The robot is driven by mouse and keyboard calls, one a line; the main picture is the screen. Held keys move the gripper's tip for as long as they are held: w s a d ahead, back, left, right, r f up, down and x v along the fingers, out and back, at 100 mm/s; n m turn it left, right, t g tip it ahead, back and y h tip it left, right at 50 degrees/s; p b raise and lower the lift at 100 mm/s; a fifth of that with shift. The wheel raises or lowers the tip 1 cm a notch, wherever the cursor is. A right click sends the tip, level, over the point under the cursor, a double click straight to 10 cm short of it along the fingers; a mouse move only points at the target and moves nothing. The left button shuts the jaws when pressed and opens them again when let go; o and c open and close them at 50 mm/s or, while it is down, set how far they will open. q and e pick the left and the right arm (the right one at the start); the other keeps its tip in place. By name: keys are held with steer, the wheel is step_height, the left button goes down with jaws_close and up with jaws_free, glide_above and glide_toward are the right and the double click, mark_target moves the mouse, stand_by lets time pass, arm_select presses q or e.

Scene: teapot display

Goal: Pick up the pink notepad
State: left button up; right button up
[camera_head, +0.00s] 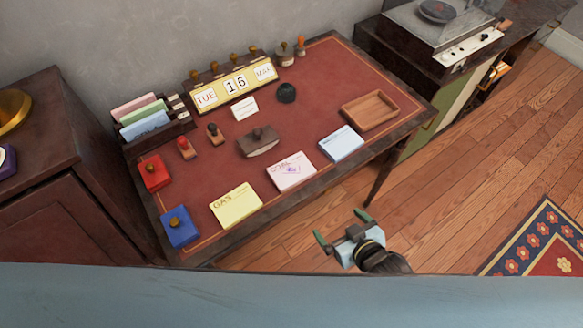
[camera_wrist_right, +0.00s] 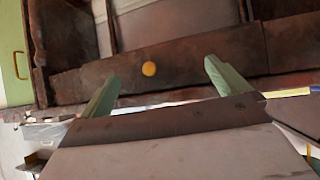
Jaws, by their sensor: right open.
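The pink notepad (camera_head: 291,172) lies flat on the red-topped desk, near its front edge, with dark writing and a purple mark on it. It sits between the yellow notepad (camera_head: 236,205) and the blue notepad (camera_head: 341,143). My right gripper (camera_head: 342,226) is open and empty, in front of the desk and off its edge, below and to the right of the pink notepad in the head view. Its two green fingers also show apart in the right wrist view (camera_wrist_right: 160,82). I cannot make out the pink notepad in that view. My left gripper is out of view.
The desk (camera_head: 325,75) also holds a wooden tray (camera_head: 370,110), a rocker blotter (camera_head: 258,142), several stamps, a date display (camera_head: 233,85) and a card holder (camera_head: 150,122). A cabinet with a record player (camera_head: 438,22) stands at right.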

steer(key=t+y, duration=0.1)
steer(key=y, duration=0.1)
glide_toward(292, 170)
steer(key=shift+w+a+f+n+t+b, duration=0.2)
steer(key=shift+w+a+f+b, duration=0.1)
steer(key=shift+w+f, duration=0.15)
steer(key=shift+w+a+f+n+t+b, duration=0.1)
steer(key=shift+w+a+f+n+b, duration=0.15)
steer(key=shift+w+f, duration=0.2)
steer(key=shift+w+a+f, duration=0.1)
steer(key=shift+w+a, duration=0.15)
steer(key=shift+w, duration=0.15)
steer(key=b+x, duration=0.1)
steer(key=x, duration=0.3)
steer(key=shift+w+a, duration=0.15)
steer(key=shift+a, duration=0.1)
steer(key=shift+w+a+f, duration=0.1)
steer(key=shift+w+f, duration=0.05)
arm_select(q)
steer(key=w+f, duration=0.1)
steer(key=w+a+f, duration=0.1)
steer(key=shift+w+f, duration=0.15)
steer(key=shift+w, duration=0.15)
arm_select(e)
steer(key=c, duration=0.6)
steer(key=shift+c, duration=0.2)
